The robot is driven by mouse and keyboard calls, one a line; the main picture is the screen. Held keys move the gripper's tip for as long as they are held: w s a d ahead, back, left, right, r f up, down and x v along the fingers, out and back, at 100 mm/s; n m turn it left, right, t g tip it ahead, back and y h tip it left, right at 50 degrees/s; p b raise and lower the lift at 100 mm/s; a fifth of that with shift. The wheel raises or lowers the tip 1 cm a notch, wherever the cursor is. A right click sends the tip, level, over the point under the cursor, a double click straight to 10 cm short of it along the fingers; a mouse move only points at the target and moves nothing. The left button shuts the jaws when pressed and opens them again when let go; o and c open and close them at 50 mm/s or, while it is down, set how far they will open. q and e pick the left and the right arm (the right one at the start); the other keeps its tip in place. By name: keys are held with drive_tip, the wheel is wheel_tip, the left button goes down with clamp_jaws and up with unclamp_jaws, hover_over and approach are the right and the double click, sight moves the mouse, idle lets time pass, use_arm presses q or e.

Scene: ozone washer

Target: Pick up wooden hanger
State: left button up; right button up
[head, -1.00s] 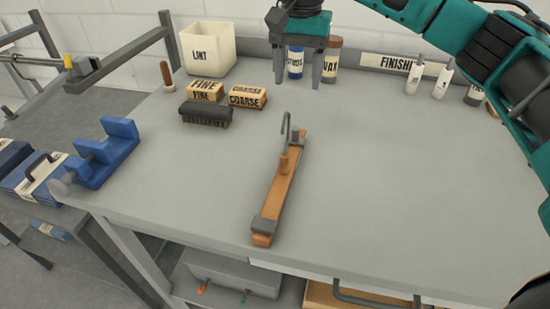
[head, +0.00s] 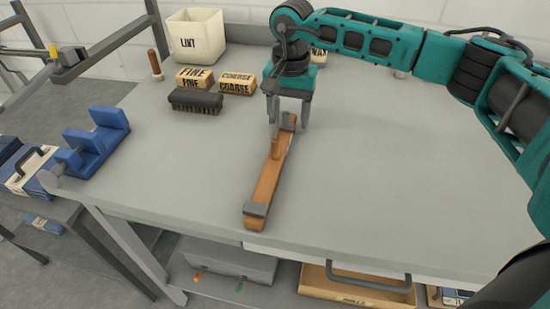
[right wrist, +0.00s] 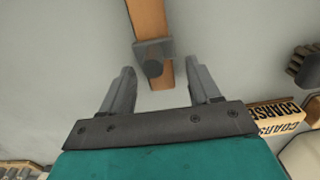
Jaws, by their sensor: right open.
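The wooden hanger (head: 266,186) lies on the grey workbench, a long brown bar with dark grey clips. Its far end and hook are mostly hidden behind my right gripper in the head view. My right gripper (head: 289,128) points down over the hanger's far end, fingers apart. In the right wrist view, the hanger (right wrist: 148,18) with a grey clip shows beyond and between the open fingers of my right gripper (right wrist: 159,90). Nothing is held. My left gripper is not in view.
A dark brush (head: 195,101), a FINE block (head: 194,79) and a COARSE block (head: 237,84) sit left of my right gripper. A white LINT bin (head: 196,36) stands behind them. A blue fixture (head: 98,143) is at the bench's left edge. The bench right of the hanger is clear.

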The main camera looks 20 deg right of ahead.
drive_tip(key=shift+c, duration=0.3)
clamp_jaws()
idle(0.3)
